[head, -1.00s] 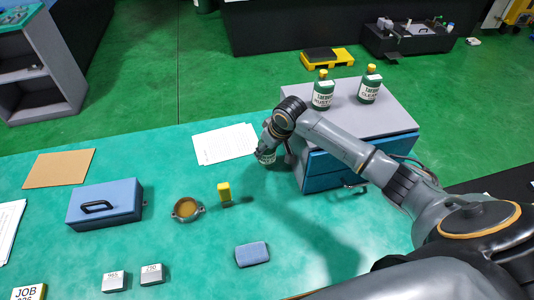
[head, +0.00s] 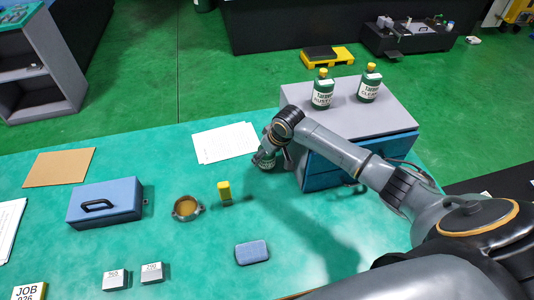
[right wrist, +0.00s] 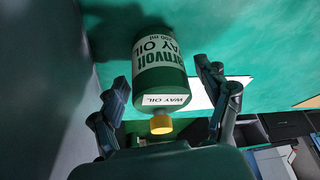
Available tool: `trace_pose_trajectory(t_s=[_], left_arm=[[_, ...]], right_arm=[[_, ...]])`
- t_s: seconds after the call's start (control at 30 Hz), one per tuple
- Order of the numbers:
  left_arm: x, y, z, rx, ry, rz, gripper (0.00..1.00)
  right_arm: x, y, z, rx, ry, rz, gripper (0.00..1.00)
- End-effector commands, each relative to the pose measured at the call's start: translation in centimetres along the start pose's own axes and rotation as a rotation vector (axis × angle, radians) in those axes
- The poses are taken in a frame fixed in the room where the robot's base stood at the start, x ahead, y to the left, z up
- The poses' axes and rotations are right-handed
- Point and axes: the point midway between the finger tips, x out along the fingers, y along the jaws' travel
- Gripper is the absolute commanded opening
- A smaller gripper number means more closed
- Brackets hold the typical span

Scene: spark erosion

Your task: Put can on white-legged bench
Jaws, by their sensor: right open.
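The can is a dark green Way Oil can with a white label and yellow cap (right wrist: 160,80). In the head view it shows small and mostly hidden behind my right gripper (head: 272,157), on the green tabletop (head: 330,235) left of the blue-fronted drawer cabinet. In the right wrist view my right gripper (right wrist: 165,88) is open, with one finger on each side of the can and gaps visible beside it. My left gripper is not in view. No white bench legs show, so I cannot tell which surface is the white-legged bench.
The drawer cabinet (head: 395,122) holds two green bottles on top and stands close to my right arm. White papers (head: 224,143), a yellow block (head: 224,190), a round dish (head: 186,207), a blue box (head: 104,210) and a blue pad (head: 252,253) lie around the tabletop.

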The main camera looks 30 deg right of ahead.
Motion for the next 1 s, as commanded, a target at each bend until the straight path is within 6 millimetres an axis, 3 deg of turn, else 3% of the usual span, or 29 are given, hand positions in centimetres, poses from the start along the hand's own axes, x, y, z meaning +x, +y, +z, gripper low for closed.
trace_pose_trajectory(t_s=[0.17,0.53,1.0], left_arm=[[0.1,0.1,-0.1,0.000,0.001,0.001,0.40],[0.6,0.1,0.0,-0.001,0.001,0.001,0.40],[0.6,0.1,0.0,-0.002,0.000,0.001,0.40]], right_arm=[[-1.4,0.1,-0.2,-0.001,0.003,0.000,0.76],[-7.0,0.1,-0.1,-0.001,0.001,0.000,0.76],[-7.7,0.0,-0.1,0.000,0.000,-0.001,0.76]])
